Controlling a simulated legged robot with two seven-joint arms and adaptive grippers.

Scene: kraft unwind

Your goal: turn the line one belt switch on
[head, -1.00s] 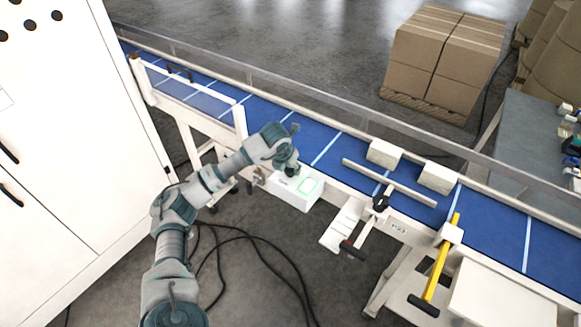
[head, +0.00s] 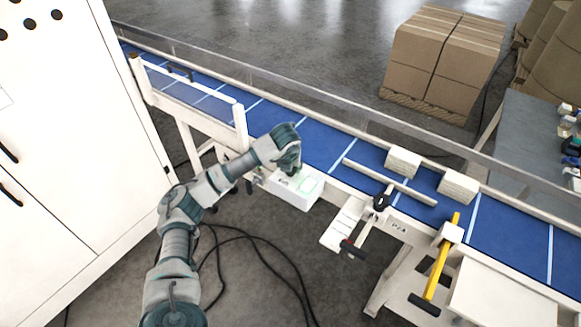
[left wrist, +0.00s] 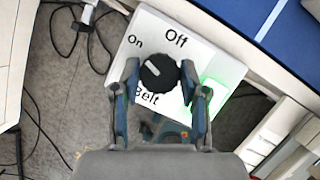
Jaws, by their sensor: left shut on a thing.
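The belt switch is a black round knob (left wrist: 158,72) on a white control box (head: 292,191) fixed to the conveyor's near side. The box reads "On", "Off" and "Belt" in the left wrist view. The knob's white mark lies on its upper-left part, on the side of the "On" label. A green lit outline (left wrist: 213,96) glows on the box beside the knob. My left gripper (left wrist: 160,80) is shut on the knob, one finger on each side. In the head view it (head: 289,168) comes down over the box and hides the knob. My right gripper is out of view.
The blue conveyor belt (head: 318,142) carries two pale blocks (head: 403,161) (head: 458,187). A bar and a yellow-handled lever (head: 436,270) stand to the right. A white cabinet (head: 70,150) is at left. Dark cables (head: 265,245) lie on the floor.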

